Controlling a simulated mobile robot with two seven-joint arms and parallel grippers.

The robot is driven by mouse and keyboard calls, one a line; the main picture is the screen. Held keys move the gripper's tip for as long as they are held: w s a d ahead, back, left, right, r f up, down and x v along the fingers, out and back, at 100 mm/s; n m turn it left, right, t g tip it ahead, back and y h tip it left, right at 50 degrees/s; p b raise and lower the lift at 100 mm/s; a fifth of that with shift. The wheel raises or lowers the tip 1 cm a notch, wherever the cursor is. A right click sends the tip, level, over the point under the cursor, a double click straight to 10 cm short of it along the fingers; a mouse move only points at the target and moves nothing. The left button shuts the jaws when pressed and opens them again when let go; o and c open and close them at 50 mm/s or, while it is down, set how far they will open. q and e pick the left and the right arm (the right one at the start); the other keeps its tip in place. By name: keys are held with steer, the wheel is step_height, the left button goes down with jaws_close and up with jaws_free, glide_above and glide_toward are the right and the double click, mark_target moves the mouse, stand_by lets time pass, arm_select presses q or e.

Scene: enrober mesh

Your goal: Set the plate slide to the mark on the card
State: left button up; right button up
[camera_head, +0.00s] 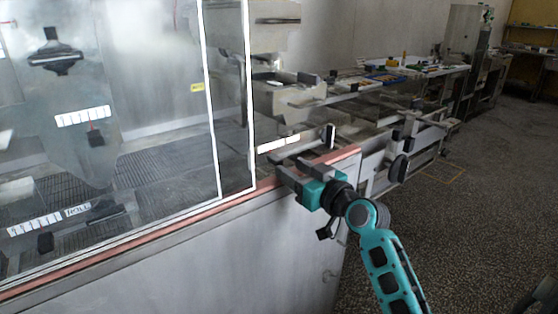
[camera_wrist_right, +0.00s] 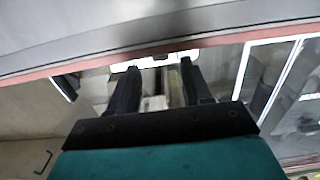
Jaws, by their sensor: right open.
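A white scale strip (camera_head: 278,143) lies on the machine's edge just beyond my right gripper (camera_head: 290,166); a pale strip (camera_wrist_right: 155,60) also shows past the fingertips in the right wrist view. A dark upright block (camera_head: 330,137) stands to the right of the strip; I cannot tell if it is the plate slide's knob. My right gripper is open, its two dark fingers apart (camera_wrist_right: 159,72), with a pale, blurred part visible between them. I cannot tell that it touches anything. The card and its mark are not clearly readable. My left gripper is out of view.
Clear panels with white frames (camera_head: 215,100) stand left of my right gripper. Behind them are other white scales (camera_head: 83,116), (camera_head: 36,224) with dark knobs. A reddish rim (camera_head: 190,218) runs along the machine's top edge. Open floor (camera_head: 470,220) lies right.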

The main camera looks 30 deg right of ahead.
mark_target(280, 162)
steer(key=w, duration=0.5)
steer(key=shift+w+a, duration=0.3)
steer(key=shift+w, duration=0.05)
jaws_close()
stand_by(0.3)
